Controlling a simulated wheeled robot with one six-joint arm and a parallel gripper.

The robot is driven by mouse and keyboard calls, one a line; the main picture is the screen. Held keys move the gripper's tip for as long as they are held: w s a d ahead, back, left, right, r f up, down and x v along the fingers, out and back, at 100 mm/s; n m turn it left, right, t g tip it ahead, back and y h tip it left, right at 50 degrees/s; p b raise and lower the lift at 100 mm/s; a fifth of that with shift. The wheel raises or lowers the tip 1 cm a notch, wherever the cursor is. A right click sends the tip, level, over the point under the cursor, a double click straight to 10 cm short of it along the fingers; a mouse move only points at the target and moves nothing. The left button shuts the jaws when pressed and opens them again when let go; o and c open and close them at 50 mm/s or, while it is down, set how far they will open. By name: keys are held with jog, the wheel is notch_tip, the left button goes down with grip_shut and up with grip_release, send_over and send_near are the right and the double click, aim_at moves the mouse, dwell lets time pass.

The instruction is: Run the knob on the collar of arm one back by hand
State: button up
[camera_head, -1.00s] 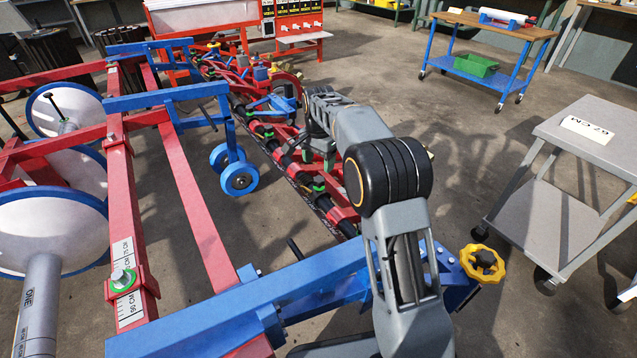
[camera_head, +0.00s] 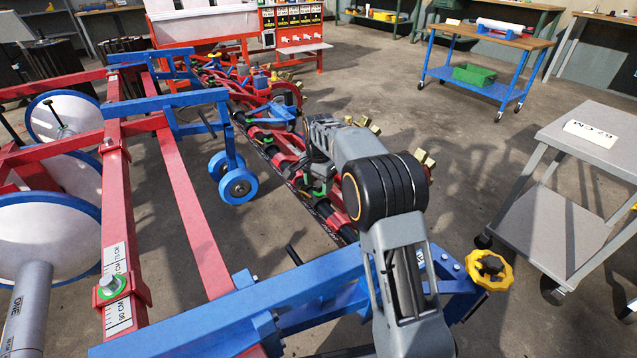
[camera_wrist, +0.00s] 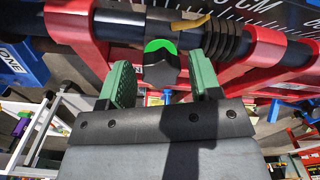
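My gripper (camera_wrist: 162,80) is open in the wrist view, with one green-padded finger on each side. A dark knob (camera_wrist: 160,73) with a bright green part (camera_wrist: 160,45) at its top shows in the gap between the fingers. Clear space shows on both sides of the knob, and neither pad visibly touches it. The knob sits at a black collar on a dark bar (camera_wrist: 265,50), between red brackets (camera_wrist: 75,25). I cannot tell how far the fingertips reach along the knob. In the head view my arm hides most of this spot.
A blue beam with a yellow handwheel (camera_head: 490,270) lies close to my arm. Red frame rails (camera_head: 117,200) and white discs (camera_head: 45,240) stand at left. A grey cart (camera_head: 575,200) stands at right. Open floor lies beyond the arm.

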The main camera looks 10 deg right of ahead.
jog(key=c, duration=0.7)
jog(key=shift+r+p, duration=0.1)
jog(key=shift+p, duration=0.3)
